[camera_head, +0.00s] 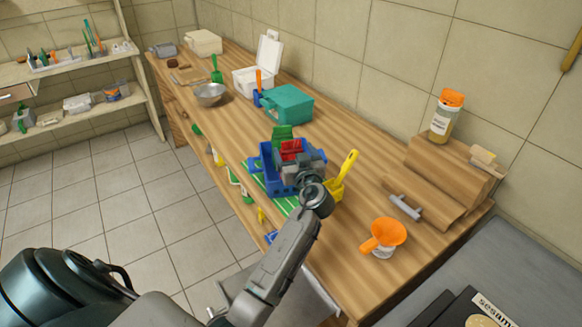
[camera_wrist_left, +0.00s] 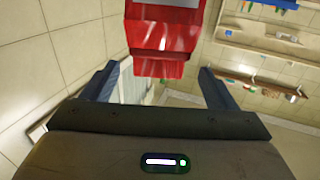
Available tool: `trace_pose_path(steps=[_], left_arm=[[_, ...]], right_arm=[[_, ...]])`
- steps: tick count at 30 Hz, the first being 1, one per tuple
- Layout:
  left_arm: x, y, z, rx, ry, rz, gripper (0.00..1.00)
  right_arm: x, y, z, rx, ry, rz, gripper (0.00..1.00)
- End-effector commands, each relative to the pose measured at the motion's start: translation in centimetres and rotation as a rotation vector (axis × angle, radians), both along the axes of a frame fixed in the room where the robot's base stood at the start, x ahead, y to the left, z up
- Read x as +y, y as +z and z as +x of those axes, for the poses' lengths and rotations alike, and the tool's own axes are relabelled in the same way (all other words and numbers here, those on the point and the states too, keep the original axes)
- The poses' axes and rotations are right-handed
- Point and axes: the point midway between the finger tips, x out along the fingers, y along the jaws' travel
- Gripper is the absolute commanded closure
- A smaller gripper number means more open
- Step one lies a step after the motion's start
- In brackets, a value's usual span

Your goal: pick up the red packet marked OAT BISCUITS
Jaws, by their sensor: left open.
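The red packet (camera_head: 291,148) stands in the blue basket (camera_head: 268,181) on the wooden counter, partly hidden by my left gripper (camera_head: 302,165). In the left wrist view the red packet (camera_wrist_left: 165,42) shows large, with a pale grey panel at its top edge; no lettering can be read. My left gripper (camera_wrist_left: 158,72) is open, with one finger on each side of the packet's near end in the picture. Gaps show on both sides, and I cannot tell how deep the packet is between the fingers. My right gripper is not in view.
A green item (camera_head: 283,132) is behind the packet. A yellow scoop (camera_head: 345,174) is right of the basket, and a teal case (camera_head: 288,104) stands behind it. An orange funnel (camera_head: 386,235) is at the near right. A wooden bread box (camera_head: 430,175) is at the right.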

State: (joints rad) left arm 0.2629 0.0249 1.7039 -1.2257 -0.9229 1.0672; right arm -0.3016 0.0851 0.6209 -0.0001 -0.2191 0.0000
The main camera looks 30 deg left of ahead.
Motion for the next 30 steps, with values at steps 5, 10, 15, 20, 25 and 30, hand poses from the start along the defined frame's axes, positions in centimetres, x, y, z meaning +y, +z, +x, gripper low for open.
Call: trace_pose_path(steps=[5,10,15,20,25,30], left_arm=[[0.9,0.1,0.7,0.003,0.001,0.000,0.20],[2.6,0.2,2.2,0.003,0.000,0.001,0.20],[4.1,-0.2,3.5,0.002,0.001,-0.001,0.20],[4.5,-0.5,3.8,0.001,0.000,-0.002,0.20],[4.4,-0.5,3.8,0.001,0.000,-0.002,0.24],[4.4,-0.5,3.8,0.001,0.000,-0.002,0.57]], right_arm=[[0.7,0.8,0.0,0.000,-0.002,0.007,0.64],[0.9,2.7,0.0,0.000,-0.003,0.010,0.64],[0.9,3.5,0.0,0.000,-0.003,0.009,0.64],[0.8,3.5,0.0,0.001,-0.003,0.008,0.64],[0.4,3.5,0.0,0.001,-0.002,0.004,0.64],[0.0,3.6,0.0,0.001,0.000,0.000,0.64]])
